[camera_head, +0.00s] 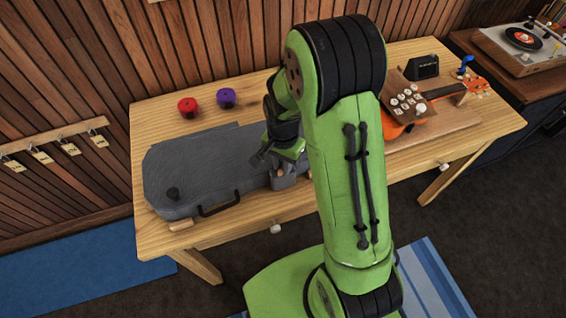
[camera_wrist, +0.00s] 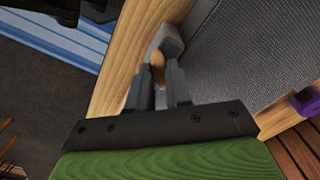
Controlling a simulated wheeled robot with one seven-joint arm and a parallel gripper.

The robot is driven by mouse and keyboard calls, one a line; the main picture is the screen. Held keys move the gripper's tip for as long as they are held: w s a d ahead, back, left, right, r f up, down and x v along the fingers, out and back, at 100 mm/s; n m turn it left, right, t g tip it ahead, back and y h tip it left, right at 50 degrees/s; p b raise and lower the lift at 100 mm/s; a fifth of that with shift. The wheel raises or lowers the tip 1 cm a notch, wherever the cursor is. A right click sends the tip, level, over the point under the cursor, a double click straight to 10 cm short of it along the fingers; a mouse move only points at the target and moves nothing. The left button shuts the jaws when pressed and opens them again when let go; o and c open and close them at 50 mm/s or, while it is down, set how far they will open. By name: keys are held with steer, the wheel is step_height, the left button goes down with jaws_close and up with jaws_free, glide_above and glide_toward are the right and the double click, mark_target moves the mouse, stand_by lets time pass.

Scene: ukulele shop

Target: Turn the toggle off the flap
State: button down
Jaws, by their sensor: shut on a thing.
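A grey fabric-covered ukulele case (camera_head: 195,165) lies closed along the left part of the table, and its woven top also shows in the wrist view (camera_wrist: 250,50). A pale grey flap (camera_wrist: 169,40) sits at the case's edge. A small wooden toggle (camera_wrist: 157,62) shows between my fingertips, beside the flap. My gripper (camera_wrist: 160,85) is shut on the toggle, its fingers slightly apart around it. In the head view my gripper (camera_head: 283,180) is at the case's front edge, where my arm hides the case's right end and most of the flap.
Red (camera_head: 187,107) and purple (camera_head: 226,98) round items stand behind the case. A black handle (camera_head: 219,204) is on its front.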

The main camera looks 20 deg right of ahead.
steer(key=m, duration=0.4)
steer(key=shift+m+b, duration=0.3)
steer(key=shift+m, duration=1.9)
steer(key=c, duration=1)
jaws_free()
steer(key=shift+c, duration=0.2)
step_height(320, 180, up, 16)
steer(key=p, duration=0.3)
steer(key=shift+f, duration=0.1)
